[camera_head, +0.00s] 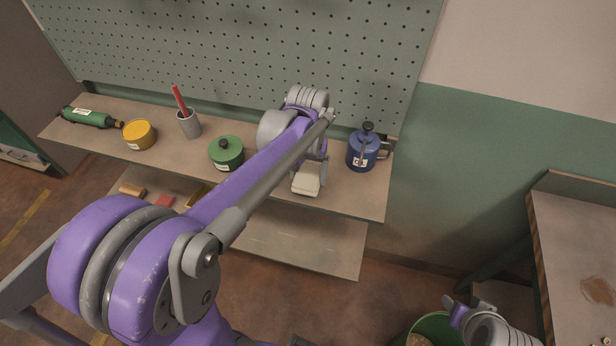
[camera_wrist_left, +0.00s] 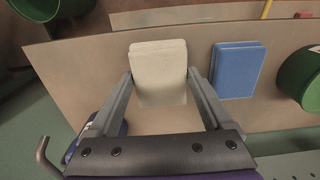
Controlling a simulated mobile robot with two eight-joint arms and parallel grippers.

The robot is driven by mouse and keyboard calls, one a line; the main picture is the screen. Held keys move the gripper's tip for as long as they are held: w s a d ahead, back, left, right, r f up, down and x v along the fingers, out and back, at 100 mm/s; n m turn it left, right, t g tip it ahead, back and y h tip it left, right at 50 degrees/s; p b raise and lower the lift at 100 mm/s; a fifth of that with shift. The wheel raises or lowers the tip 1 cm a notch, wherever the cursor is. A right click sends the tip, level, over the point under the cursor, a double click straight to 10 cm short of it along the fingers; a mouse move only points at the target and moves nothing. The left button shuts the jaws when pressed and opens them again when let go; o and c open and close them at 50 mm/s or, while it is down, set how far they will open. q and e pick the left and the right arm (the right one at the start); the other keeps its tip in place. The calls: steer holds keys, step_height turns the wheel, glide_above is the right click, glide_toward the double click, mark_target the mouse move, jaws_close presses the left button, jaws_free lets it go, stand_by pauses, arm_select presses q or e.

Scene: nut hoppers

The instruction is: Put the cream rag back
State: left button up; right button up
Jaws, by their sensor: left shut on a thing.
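The cream rag (camera_head: 306,180) is a folded pad at the front part of the upper shelf (camera_head: 345,198), left of the blue oil can. My left gripper (camera_head: 309,166) reaches over the shelf from the left and is shut on the rag. In the left wrist view, the cream rag (camera_wrist_left: 158,68) sits between the two fingertips (camera_wrist_left: 159,80) of that gripper. I cannot tell whether the rag rests on the board. My right gripper (camera_head: 468,304) is at the lower right, away from the shelf; its jaw opening is unclear.
A folded blue rag (camera_wrist_left: 237,70) lies beside the cream one. The shelf also holds a blue oil can (camera_head: 362,151), green pot (camera_head: 226,153), yellow tin (camera_head: 138,135), grey cup (camera_head: 189,125) and green bottle (camera_head: 88,117). A green bin (camera_head: 433,325) and workbench (camera_head: 575,225) stand right.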

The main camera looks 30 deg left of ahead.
arm_select(q)
steer(key=shift+f, duration=0.95)
steer(key=shift+f, duration=0.15)
steer(key=o, duration=1)
